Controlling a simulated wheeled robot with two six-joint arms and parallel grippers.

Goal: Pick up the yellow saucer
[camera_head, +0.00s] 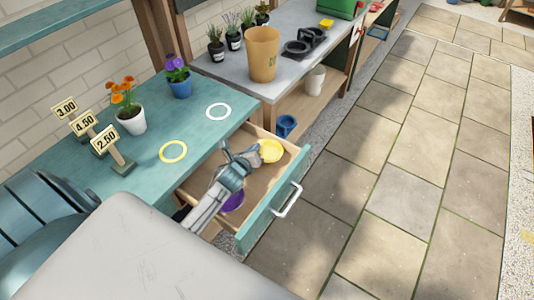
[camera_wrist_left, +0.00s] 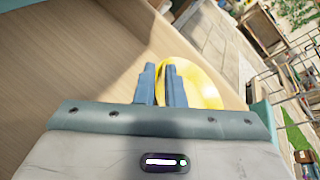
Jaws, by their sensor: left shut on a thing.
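The yellow saucer (camera_head: 271,151) is at the far end of the open drawer (camera_head: 284,166). My left gripper (camera_head: 256,155) reaches into the drawer and is shut on the saucer's near edge. In the left wrist view the saucer (camera_wrist_left: 202,78) shows behind and to the right of the fingertips (camera_wrist_left: 165,84), its face tilted toward the camera. I cannot tell whether the saucer touches the drawer floor. My right gripper is not in view.
A purple thing (camera_head: 233,201) lies in the drawer under my left arm. The drawer's teal front with a handle (camera_head: 288,199) bounds it on the right.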

